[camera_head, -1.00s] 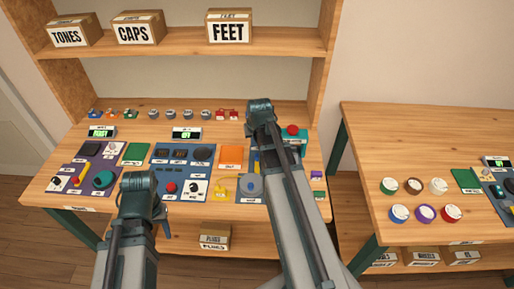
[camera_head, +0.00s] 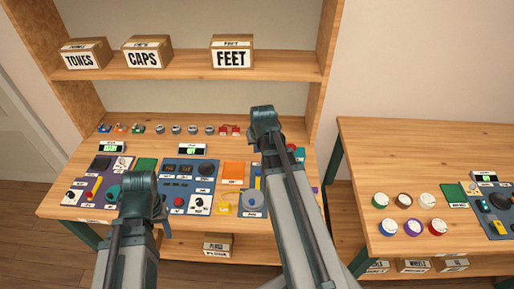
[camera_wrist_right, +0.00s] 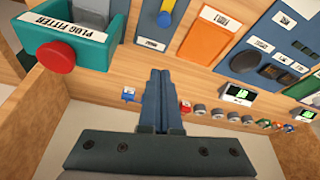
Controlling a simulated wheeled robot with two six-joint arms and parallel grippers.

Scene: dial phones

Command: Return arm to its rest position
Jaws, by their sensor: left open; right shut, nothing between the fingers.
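My right arm stands up the middle of the head view. In the right wrist view my right gripper (camera_wrist_right: 160,75) is shut and empty, its two fingers side by side over the bench's edge. The teal plug fitter (camera_wrist_right: 75,35) with a red knob is to its left there, apart from it. My left arm is at lower left in the head view. My left gripper (camera_head: 162,214) shows only as a small dark part beside the arm's bent joint. It is open, and its fingertips are mostly hidden. I see nothing held.
The wooden bench (camera_head: 75,205) carries panels, an orange pad (camera_head: 233,172) and small coloured parts along its back. A shelf above holds boxes including FEET (camera_head: 232,53). A second table (camera_head: 400,150) at right holds several round caps. A gap separates the tables.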

